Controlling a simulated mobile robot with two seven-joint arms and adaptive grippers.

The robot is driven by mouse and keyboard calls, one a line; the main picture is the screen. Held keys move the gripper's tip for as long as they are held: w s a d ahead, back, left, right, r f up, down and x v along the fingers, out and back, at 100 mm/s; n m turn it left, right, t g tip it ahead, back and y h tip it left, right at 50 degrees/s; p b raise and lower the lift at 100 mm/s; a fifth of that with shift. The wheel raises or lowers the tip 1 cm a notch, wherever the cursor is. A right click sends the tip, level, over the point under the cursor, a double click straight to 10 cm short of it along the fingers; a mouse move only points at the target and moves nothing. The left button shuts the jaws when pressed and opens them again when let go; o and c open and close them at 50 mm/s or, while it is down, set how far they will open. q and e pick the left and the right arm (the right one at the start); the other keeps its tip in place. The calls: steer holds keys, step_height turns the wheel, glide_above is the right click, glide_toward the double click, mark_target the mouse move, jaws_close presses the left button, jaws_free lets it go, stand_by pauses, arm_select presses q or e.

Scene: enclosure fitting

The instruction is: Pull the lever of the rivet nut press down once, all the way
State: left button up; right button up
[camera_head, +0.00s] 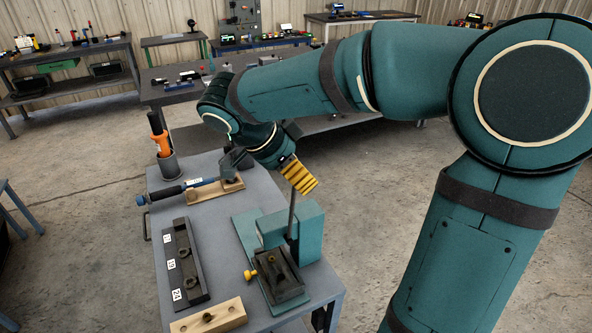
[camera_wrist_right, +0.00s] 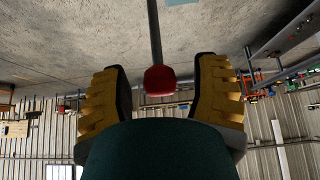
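The rivet nut press (camera_head: 308,232) is a teal block on a teal base near the front right of the grey bench. Its thin dark lever (camera_head: 292,214) rises steeply from it. My right gripper (camera_head: 300,176), with yellow ribbed fingers, is at the lever's upper end. In the right wrist view the lever's red knob (camera_wrist_right: 160,80) lies between the two spread fingers, with a gap on each side. The gripper is open. In the head view the knob is hidden by the gripper. My left gripper is not in view.
On the bench (camera_head: 213,213) are a dark rail with white labels (camera_head: 183,262), a wooden block (camera_head: 209,317), a blue-and-black tool (camera_head: 178,190) and a cup (camera_head: 168,165) with an orange-handled tool. My right arm crosses above the floor at right. Other worktables stand behind.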

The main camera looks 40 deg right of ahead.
jaws_close()
steer(key=shift+a, duration=0.1)
steer(key=shift+w+a, duration=0.2)
steer(key=shift+a, duration=0.4)
steer(key=shift+w+a, duration=0.2)
steer(key=shift+a, duration=0.4)
steer(key=shift+w+a+b, duration=0.25)
steer(key=shift+a, duration=0.4)
steer(key=shift+w+a+b, duration=0.2)
steer(key=shift+a, duration=0.4)
